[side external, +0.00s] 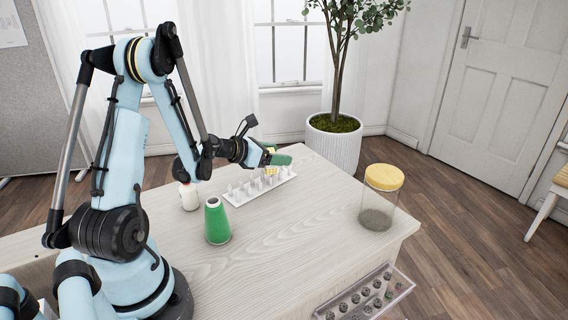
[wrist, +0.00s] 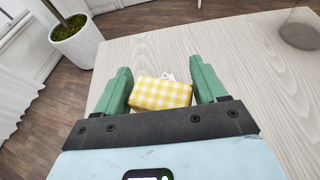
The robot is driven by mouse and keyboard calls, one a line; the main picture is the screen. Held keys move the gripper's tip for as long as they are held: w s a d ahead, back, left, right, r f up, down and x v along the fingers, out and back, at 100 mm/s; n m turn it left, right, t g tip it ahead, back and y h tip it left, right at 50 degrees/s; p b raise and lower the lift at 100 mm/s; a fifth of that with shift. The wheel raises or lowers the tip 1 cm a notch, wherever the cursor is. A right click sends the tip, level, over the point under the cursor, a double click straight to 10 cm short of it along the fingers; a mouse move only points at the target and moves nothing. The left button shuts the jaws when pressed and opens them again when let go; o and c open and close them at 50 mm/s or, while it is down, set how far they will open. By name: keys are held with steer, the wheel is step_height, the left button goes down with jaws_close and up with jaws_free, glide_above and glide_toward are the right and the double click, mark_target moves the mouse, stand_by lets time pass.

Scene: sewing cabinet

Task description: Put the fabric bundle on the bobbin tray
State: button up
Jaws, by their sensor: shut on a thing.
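The fabric bundle (wrist: 161,93) is a yellow and white checked block between the green fingers of my gripper (wrist: 160,88) in the wrist view. My gripper is shut on it. In the side view my gripper (side external: 274,160) is over the white bobbin tray (side external: 238,199), toward its far right end, and a bit of the yellow bundle (side external: 271,171) shows under the fingers. The tray has rows of upright white pegs. I cannot tell whether the bundle touches the pegs. In the wrist view the bundle hides most of the tray.
A green thread cone (side external: 217,222) and a small white bottle (side external: 189,196) stand near the tray. A glass jar with a yellow lid (side external: 380,198) stands at the table's right. A clear case of bobbins (side external: 362,298) is at the front edge. The table's middle is clear.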

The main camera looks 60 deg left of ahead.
steer(key=shift+f, duration=0.15)
steer(key=o, duration=1)
steer(key=shift+o, duration=0.2)
